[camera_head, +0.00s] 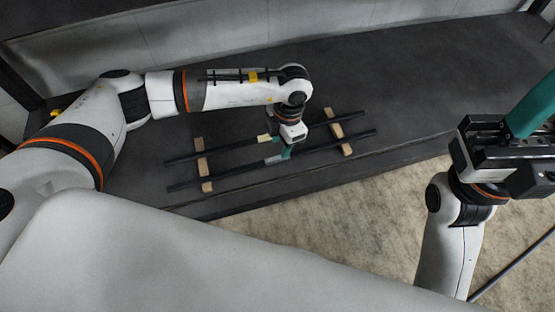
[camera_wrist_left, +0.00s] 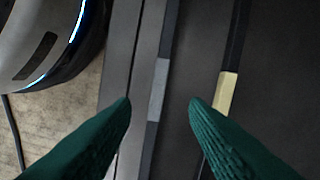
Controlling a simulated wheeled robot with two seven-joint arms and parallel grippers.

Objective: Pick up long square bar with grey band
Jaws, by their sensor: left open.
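The long dark square bar with the grey band (camera_head: 230,170) lies across two wooden strips on the dark platform, nearer its front edge. In the left wrist view its grey band (camera_wrist_left: 157,90) shows between my two green fingertips. My left gripper (camera_head: 286,153) is open, pointing down over the middle of this bar; contact cannot be told. A second dark bar with a pale yellow band (camera_wrist_left: 227,92) lies parallel behind it, and the right fingertip in the wrist view is close beside that band. My right gripper (camera_head: 528,118) is at the right edge, away from the bars, partly cut off.
The wooden strips (camera_head: 204,165) and (camera_head: 341,138) hold both bars off the dark platform (camera_head: 420,85). The platform is clear to the right. Its front edge drops to a beige floor (camera_head: 340,220). A pale wall (camera_head: 200,30) stands behind.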

